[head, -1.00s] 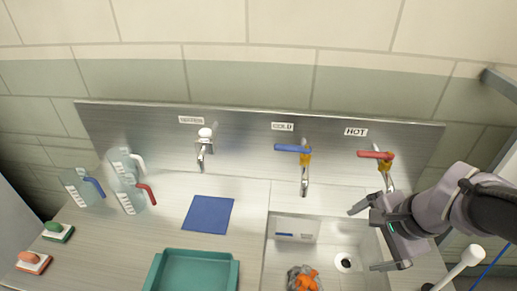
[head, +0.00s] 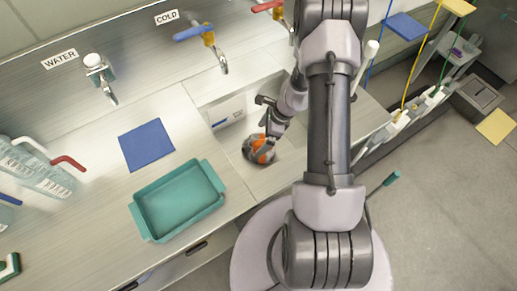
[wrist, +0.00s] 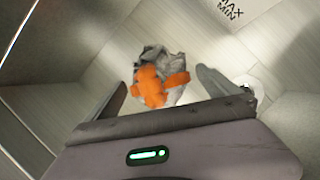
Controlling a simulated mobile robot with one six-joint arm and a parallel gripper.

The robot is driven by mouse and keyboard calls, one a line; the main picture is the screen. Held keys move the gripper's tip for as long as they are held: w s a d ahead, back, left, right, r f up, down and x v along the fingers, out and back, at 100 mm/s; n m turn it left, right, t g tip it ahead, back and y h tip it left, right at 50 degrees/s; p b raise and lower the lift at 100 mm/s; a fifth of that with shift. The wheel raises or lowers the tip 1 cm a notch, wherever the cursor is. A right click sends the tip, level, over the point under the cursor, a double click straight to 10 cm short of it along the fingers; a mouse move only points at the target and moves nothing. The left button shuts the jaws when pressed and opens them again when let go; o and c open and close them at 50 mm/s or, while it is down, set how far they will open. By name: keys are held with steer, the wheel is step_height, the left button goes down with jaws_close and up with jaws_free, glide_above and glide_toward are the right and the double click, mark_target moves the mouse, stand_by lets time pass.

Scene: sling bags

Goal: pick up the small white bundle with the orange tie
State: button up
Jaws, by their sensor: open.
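The small bundle (head: 249,148) looks greyish white and crumpled, with a bright orange tie. It lies on the floor of the sink basin. In the wrist view the bundle (wrist: 155,57) sits ahead of my gripper (wrist: 161,80), between the lines of its two fingers, with the orange tie (wrist: 150,88) on the near side. The fingers are apart with nothing gripped. In the head view my gripper (head: 267,122) reaches down into the basin at the bundle and partly covers it. I cannot tell whether a finger touches it.
The steel sink basin (head: 287,165) has close walls around my gripper. A drain (wrist: 247,84) is right of the bundle. Taps with a blue lever (head: 193,32) and a red lever (head: 266,6) stand behind. A teal tray (head: 180,200) and blue cloth (head: 146,145) lie on the left counter.

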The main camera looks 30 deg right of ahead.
steer(key=x, duration=0.1)
steer(key=b+x, duration=0.1)
steer(key=x, duration=0.1)
steer(key=b+x, duration=0.1)
steer(key=x, duration=0.1)
steer(key=shift+a, duration=0.3)
steer(key=shift+r, duration=0.15)
steer(key=shift+c, duration=0.4)
